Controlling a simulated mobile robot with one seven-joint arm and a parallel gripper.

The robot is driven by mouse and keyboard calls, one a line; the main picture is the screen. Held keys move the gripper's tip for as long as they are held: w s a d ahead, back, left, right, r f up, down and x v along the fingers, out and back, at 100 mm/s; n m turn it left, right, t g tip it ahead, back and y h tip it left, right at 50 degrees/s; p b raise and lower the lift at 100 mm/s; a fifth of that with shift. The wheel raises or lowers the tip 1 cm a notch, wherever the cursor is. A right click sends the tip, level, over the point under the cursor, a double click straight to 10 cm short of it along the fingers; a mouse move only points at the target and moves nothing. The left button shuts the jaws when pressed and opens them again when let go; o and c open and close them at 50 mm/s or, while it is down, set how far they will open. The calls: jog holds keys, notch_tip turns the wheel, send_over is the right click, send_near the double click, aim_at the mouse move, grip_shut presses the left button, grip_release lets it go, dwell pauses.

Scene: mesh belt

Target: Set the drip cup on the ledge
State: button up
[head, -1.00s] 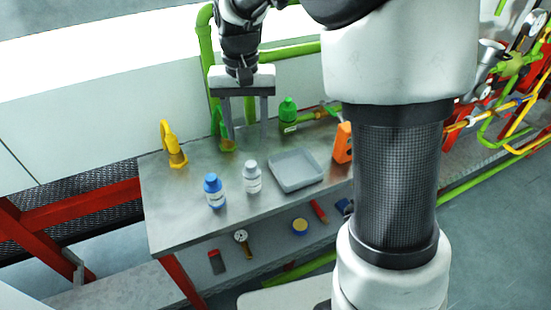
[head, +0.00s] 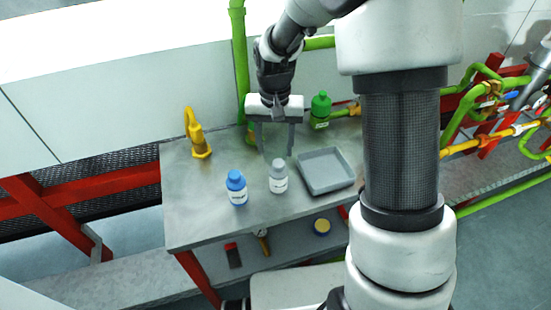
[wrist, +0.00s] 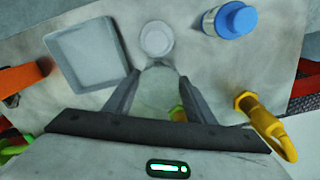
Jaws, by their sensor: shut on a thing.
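My gripper (head: 275,146) is above the grey metal table, behind the white-capped bottle, its fingers pointing down. In the wrist view, a pale, see-through greenish cup (wrist: 158,90), apparently the drip cup, sits between the two fingers (wrist: 157,97). The fingers are shut on it. In the head view the cup is too faint to make out clearly. I cannot tell which surface is the ledge; the table top (head: 205,220) is the nearest flat one.
The table holds a blue-capped bottle (head: 237,189), a white-capped bottle (head: 278,178), a grey tray (head: 326,184), a yellow fitting (head: 198,140) and a green bottle (head: 320,108). A green pipe (head: 240,65) rises behind. The table's front left is clear.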

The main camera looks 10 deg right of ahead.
aim_at(275, 158)
jog(key=shift+f, duration=2.5)
jog(key=shift+f+b, duration=0.1)
jog(key=shift+b, duration=0.25)
jog(key=o, duration=0.6)
jog(key=shift+f, duration=0.1)
jog(key=o, duration=0.4)
jog(key=shift+o, duration=0.2)
jog(key=shift+r, duration=0.2)
